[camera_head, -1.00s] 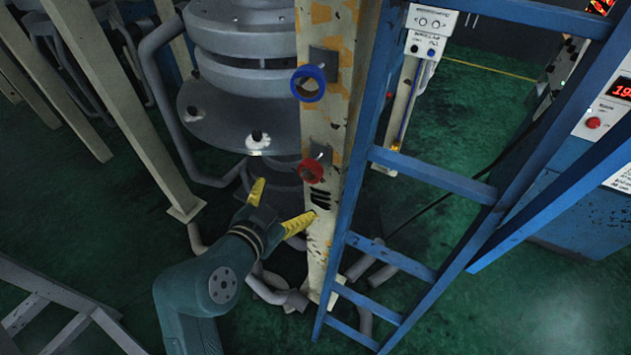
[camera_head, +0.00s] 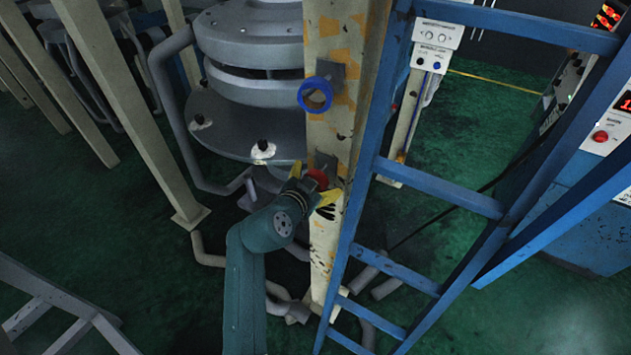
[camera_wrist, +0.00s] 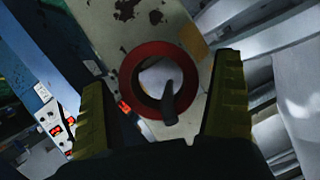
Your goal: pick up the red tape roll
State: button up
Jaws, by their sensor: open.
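The red tape roll (camera_head: 317,178) hangs on a peg on the cream, paint-chipped post, partly hidden behind my gripper in the head view. In the wrist view the red tape roll (camera_wrist: 136,67) shows as a full ring, with a dark peg (camera_wrist: 168,104) through its opening. My gripper (camera_head: 313,183) is at the roll, with its yellow fingers spread to either side of it. In the wrist view the open fingers of my gripper (camera_wrist: 160,100) stand left and right of the ring, with gaps between them and it.
A blue tape roll (camera_head: 315,95) hangs higher on the same post (camera_head: 323,240). A blue ladder-like frame (camera_head: 437,187) stands close to the right. A grey round machine (camera_head: 250,100) stands at the left behind the post.

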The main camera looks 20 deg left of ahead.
jog(key=c, duration=1.2)
jog(key=shift+r, duration=0.1)
